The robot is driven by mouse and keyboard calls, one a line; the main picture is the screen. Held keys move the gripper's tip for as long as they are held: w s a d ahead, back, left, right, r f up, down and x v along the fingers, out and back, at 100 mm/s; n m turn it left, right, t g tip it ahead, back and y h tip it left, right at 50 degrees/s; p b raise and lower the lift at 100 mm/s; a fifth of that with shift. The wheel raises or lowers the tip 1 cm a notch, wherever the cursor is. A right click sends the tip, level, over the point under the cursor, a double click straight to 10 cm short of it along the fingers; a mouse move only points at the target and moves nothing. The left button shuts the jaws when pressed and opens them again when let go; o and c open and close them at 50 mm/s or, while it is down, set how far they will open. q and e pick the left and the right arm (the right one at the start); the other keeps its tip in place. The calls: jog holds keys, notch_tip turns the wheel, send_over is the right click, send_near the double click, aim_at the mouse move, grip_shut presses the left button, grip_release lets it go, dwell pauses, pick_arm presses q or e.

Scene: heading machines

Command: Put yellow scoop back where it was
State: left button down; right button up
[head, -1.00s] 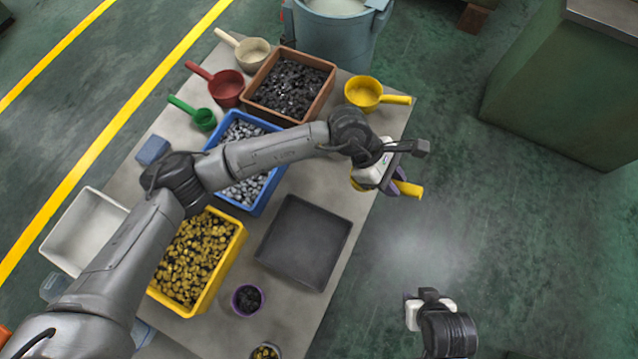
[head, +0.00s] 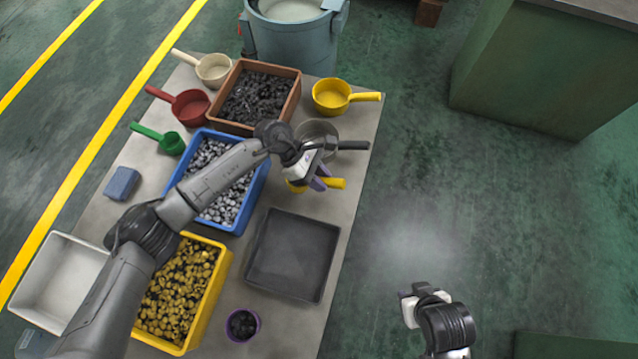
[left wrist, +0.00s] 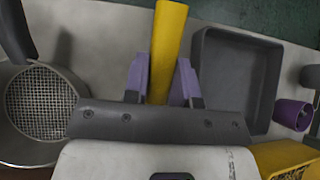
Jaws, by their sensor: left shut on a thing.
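My left gripper (head: 320,180) is shut on the handle of a yellow scoop (head: 336,183), over the right side of the table. The arm hides most of the scoop's bowl. In the left wrist view the yellow handle (left wrist: 168,45) stands between the purple fingers (left wrist: 163,80). I cannot tell whether the scoop touches the table. A second, larger yellow scoop (head: 330,96) lies at the table's back right, handle pointing right. A mesh strainer (head: 318,130) with a black handle lies between the two scoops. My right gripper (head: 424,300) is off the table, over the floor; its jaw opening is unclear.
A dark grey tray (head: 292,255) sits in front of the held scoop. Blue (head: 238,226), yellow (head: 208,318) and brown (head: 296,100) bins hold small parts. Red (head: 188,106), green (head: 172,142) and cream (head: 212,69) scoops lie along the left edge. A purple cup (head: 243,325) stands near the front.

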pick_arm(q)
jog(key=shift+w+a+f, duration=0.1)
jog(key=shift+a+f, duration=0.05)
jog(key=shift+f, duration=1.95)
jog(key=shift+b, duration=0.3)
jog(key=shift+f, duration=0.15)
jog(key=c, duration=0.9)
grip_release()
